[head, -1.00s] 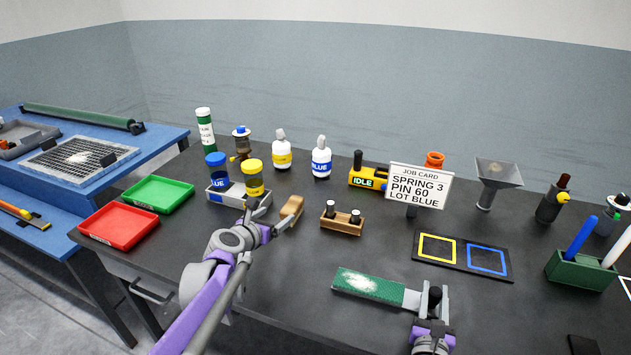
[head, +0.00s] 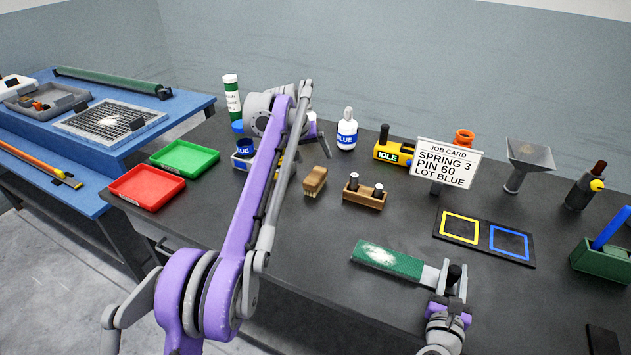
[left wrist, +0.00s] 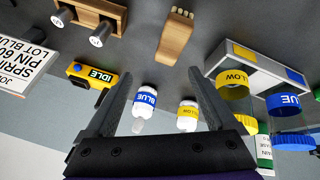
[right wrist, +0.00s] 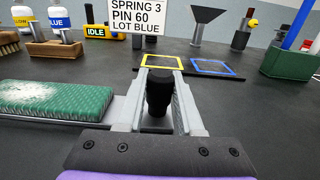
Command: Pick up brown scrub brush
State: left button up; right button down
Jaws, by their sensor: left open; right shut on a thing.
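The brown scrub brush (head: 315,181) lies on the dark table, left of the wooden block with two pegs. It also shows at the top of the left wrist view (left wrist: 174,38), with pale bristles at one end. My left gripper (left wrist: 160,75) is open and empty, with the brush beyond its fingertips and not between them. My right gripper (right wrist: 157,85) is shut on the black handle (right wrist: 159,92) of a green carding paddle (head: 388,259) at the table's front.
The wooden peg block (head: 364,194) stands close to the brush's right. A blue-label bottle (head: 347,131) and yellow IDLE device (head: 392,153) are behind. Red (head: 147,187) and green (head: 184,158) trays lie left.

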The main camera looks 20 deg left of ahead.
aim_at(315, 175)
pick_arm(q)
jog(key=w+f+m, duration=0.1)
jog(key=f, duration=0.2)
jog(key=w+f+m+g, duration=0.1)
jog(key=f+m, duration=0.1)
jog(key=f, duration=0.1)
jog(key=w+f+m, duration=0.1)
jog(key=f, duration=0.2)
jog(key=shift+w+a+f+m+g+y, duration=0.1)
jog(key=shift+a+f+m+g+y, duration=0.2)
jog(key=shift+f+y, duration=0.1)
jog(key=shift+f, duration=0.3)
dwell(0.5)
grip_shut()
dwell(0.4)
